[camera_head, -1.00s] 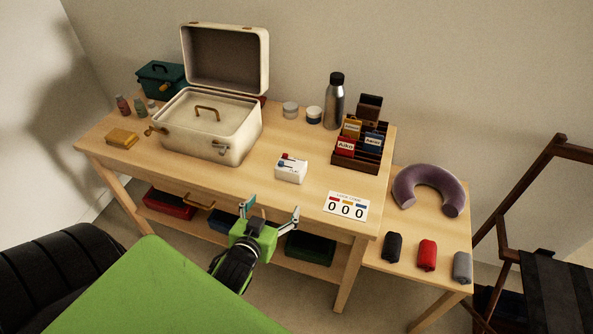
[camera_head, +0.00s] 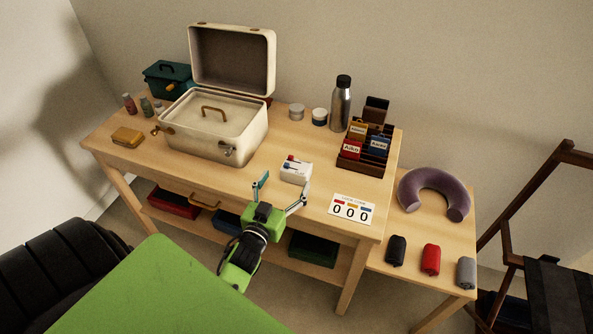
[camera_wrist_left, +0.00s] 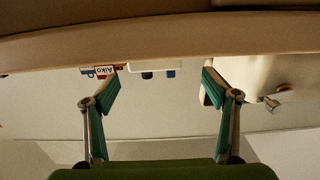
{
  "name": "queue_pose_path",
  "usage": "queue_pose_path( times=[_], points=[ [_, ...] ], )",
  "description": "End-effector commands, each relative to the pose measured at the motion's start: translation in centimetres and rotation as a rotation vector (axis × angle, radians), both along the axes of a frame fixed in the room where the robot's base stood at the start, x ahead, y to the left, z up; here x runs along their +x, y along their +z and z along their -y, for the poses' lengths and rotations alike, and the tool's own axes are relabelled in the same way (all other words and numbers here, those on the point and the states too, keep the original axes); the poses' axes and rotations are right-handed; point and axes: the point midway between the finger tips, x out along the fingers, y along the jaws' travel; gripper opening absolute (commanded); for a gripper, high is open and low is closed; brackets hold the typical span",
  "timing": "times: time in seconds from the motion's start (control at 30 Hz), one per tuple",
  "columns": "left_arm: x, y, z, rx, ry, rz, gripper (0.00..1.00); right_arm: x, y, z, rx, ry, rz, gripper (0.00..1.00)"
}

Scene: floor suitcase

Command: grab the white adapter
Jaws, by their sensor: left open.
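The white adapter (camera_head: 296,171) is a small white block with red and blue parts on top. It lies on the wooden table near its front edge, right of the suitcase. It also shows as a white strip (camera_wrist_left: 150,66) in the left wrist view, partly cut off by the table edge. My left gripper (camera_head: 281,189) is open and empty, with its fingers spread, just in front of the adapter and apart from it. In the left wrist view its two fingers (camera_wrist_left: 160,85) stand either side of the adapter's direction. My right gripper is not in view.
An open cream suitcase (camera_head: 213,140) stands left of the adapter. A white number card (camera_head: 352,209) lies to the right, with a brown tag rack (camera_head: 361,164) behind it. The table's front edge (camera_head: 230,188) is close to my left gripper. Bare tabletop lies behind the adapter.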

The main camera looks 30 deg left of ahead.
Motion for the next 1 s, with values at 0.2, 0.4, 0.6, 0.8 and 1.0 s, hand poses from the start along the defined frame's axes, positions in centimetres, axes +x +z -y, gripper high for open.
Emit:
queue_pose_path(
  times=[0.2, 0.4, 0.6, 0.8, 1.0],
  points=[
    [2.2, -0.1, -0.5, 0.0, 0.001, -0.001, 0.79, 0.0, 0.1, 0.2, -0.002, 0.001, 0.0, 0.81],
    [4.5, 0.3, -0.5, -0.002, 0.001, 0.001, 0.79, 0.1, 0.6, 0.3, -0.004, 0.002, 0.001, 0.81],
    [7.1, 0.1, -1.0, 0.0, 0.001, -0.001, 0.79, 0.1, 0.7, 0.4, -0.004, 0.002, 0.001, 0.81],
    [7.5, 0.0, -1.0, 0.0, 0.0, -0.002, 0.79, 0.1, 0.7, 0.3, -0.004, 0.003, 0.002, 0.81],
    [7.5, 0.0, -1.0, 0.0, 0.0, -0.002, 0.53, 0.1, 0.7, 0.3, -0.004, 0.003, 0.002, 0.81]
  ],
)
